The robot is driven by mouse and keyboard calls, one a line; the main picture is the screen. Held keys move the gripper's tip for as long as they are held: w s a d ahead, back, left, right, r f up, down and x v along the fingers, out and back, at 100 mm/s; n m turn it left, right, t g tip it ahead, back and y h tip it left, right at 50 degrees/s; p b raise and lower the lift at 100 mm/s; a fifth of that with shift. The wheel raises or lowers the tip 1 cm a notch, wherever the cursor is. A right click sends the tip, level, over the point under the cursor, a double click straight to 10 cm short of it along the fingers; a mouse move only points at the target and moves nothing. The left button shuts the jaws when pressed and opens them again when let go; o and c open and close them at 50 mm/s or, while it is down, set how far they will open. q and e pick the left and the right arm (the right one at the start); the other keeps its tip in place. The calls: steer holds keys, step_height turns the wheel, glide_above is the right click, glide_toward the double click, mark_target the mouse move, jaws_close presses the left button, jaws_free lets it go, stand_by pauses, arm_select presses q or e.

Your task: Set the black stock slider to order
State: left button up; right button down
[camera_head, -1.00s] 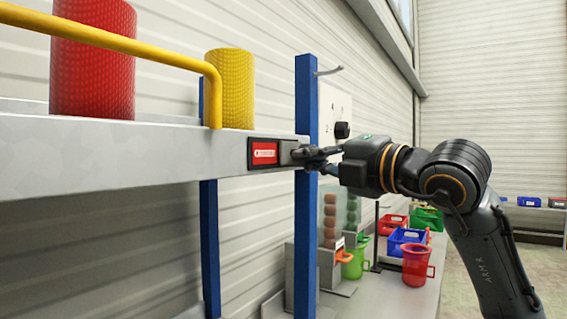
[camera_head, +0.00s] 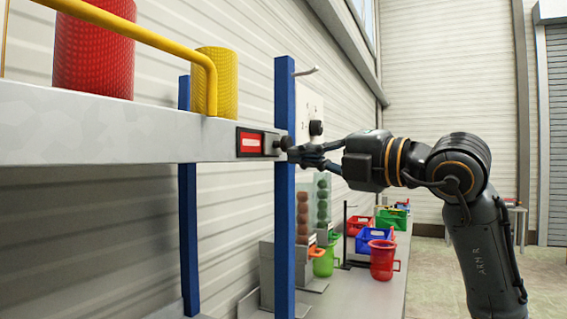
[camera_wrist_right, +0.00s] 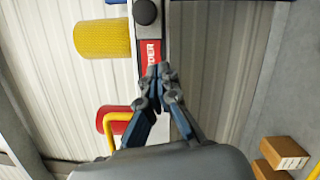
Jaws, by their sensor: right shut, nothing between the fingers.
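The stock slider (camera_head: 270,144) sits in a dark frame on the front edge of the grey shelf in the head view. Its dark round knob (camera_head: 285,142) is at the frame's right end, and the red label (camera_head: 250,142) is uncovered to its left. In the right wrist view the knob (camera_wrist_right: 146,12) is at the top, and the red label (camera_wrist_right: 151,55) shows the letters "DER" below it. My right gripper (camera_wrist_right: 162,80) is shut and empty, in front of the label's lower end. In the head view the right gripper (camera_head: 297,155) is just right of the knob. My left gripper is out of view.
A blue post (camera_head: 285,230) stands at the shelf end, with a yellow rail (camera_head: 140,32) above the shelf. A red roll (camera_head: 93,60) and a yellow roll (camera_head: 222,85) stand behind the rail. A bench below holds bins and a red jug (camera_head: 382,260).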

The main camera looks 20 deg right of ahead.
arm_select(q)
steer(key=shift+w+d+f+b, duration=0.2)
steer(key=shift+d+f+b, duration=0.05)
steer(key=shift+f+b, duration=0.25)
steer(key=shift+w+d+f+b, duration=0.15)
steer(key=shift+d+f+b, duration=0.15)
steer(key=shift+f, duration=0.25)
arm_select(e)
steer(key=v, duration=0.5)
steer(key=shift+s, duration=0.35)
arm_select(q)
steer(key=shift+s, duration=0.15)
arm_select(e)
steer(key=shift+s+a, duration=0.1)
